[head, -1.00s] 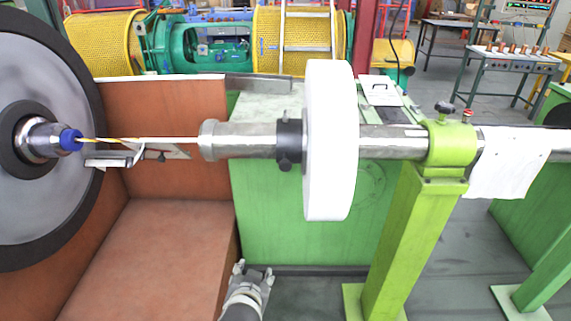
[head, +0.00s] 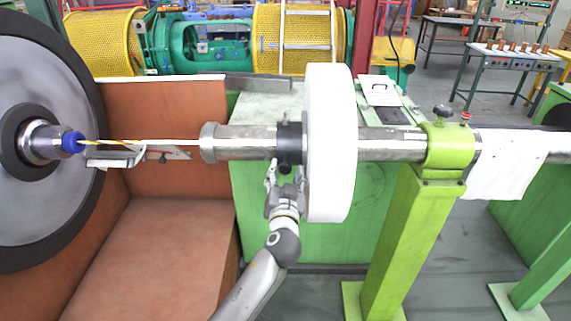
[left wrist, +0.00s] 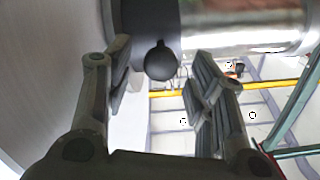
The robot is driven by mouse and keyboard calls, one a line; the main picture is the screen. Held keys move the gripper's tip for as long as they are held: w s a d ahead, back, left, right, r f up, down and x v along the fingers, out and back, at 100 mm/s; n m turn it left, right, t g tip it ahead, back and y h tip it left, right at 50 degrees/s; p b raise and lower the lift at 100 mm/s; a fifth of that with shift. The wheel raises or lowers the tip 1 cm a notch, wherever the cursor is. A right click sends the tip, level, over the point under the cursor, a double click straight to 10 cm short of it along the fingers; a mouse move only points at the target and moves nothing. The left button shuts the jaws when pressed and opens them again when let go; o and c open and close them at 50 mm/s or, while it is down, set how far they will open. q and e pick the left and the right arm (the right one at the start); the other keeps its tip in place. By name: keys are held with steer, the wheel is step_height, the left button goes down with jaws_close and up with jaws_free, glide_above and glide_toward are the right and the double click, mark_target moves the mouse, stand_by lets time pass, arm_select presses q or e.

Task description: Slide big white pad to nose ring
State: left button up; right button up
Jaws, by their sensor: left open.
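The big white pad (head: 331,145) is a thick upright disc around the horizontal metal tube (head: 245,141). It fills the left of the left wrist view (left wrist: 60,50). A black collar (head: 289,140) with a knob sits on the tube just left of the pad. A wider metal ring (head: 209,142), which may be the nose ring, is at the tube's left end. My left gripper (head: 284,176) is open under the collar, close to the pad's left face. In the left wrist view, the collar's black knob (left wrist: 160,61) shows between the open fingers. My right gripper is out of view.
A light-green post (head: 405,235) with a clamp (head: 450,145) holds the tube right of the pad. A white sheet (head: 505,163) hangs beyond it. A large grey disc (head: 40,190) and orange panels (head: 165,245) lie left. The tube between ring and collar is bare.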

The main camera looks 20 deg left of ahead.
mark_target(285, 171)
arm_select(q)
steer(key=shift+x, duration=1.65)
steer(key=shift+s+a, duration=0.1)
jaws_close()
